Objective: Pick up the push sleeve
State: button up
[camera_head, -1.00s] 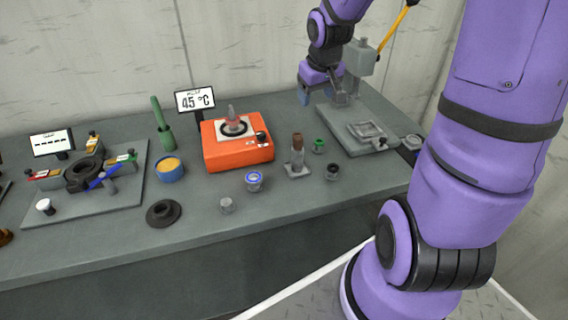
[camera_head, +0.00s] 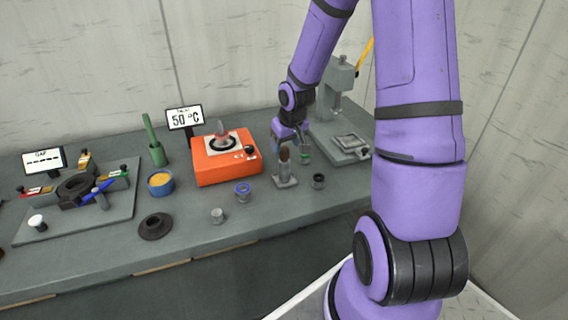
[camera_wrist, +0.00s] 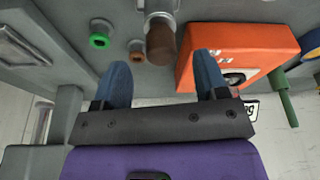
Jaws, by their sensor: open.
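No part is labelled as the push sleeve, so I cannot tell for sure which it is. A brown-topped upright cylinder (camera_head: 284,156) stands on a grey base (camera_head: 286,181); in the wrist view its brown end (camera_wrist: 161,46) shows between and just beyond my fingertips. My gripper (camera_head: 291,147) is open, with nothing held, above and behind this cylinder; its two blue fingers also show in the wrist view (camera_wrist: 163,62). Small ringed sleeves stand nearby: a green one (camera_wrist: 100,40), a black one (camera_head: 318,181) and a blue one (camera_head: 243,191).
An orange heater (camera_head: 221,167) stands left of the gripper, its display (camera_head: 184,118) reading 50 °C. A grey press (camera_head: 337,82) stands behind right. A blue cup (camera_head: 160,184), black flanged ring (camera_head: 155,226) and small grey cylinder (camera_head: 217,215) stand left. The bench front is mostly clear.

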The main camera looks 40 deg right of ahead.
aim_at(284, 149)
jog(key=shift+x, duration=2.6)
jog(key=shift+a, duration=0.1)
jog(key=shift+c, duration=0.3)
jog(key=c, duration=1.1)
